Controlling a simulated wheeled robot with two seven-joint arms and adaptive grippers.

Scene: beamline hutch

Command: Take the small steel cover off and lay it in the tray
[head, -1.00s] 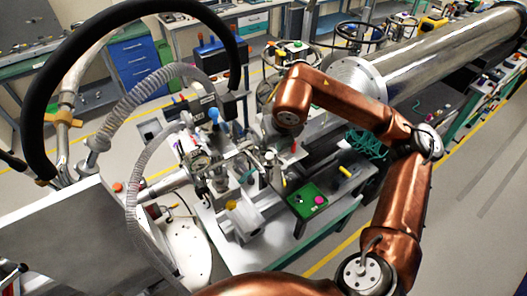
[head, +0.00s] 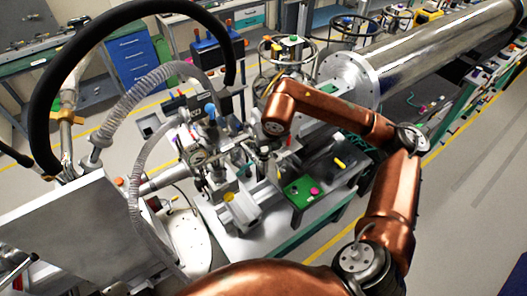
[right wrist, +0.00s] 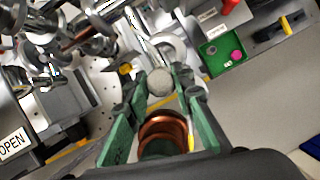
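A round grey disc (right wrist: 160,82), which looks like the small steel cover, shows between my right fingertips in the right wrist view. My right gripper's green fingers (right wrist: 162,84) stand apart on both sides of it, with gaps visible; I cannot tell how far beyond the tips it lies. In the head view my right gripper (head: 264,150) hangs over the steel apparatus, its tips and the cover hard to make out. A green tray (head: 290,193) with a pink knob-like item stands right of the gripper; it also shows in the right wrist view (right wrist: 211,66). My left gripper is out of view.
Steel fittings and chambers (head: 205,160) crowd the left of the gripper. A ribbed hose (head: 135,103) and a thick black hose arch at left. A long steel tube (head: 430,55) runs back right.

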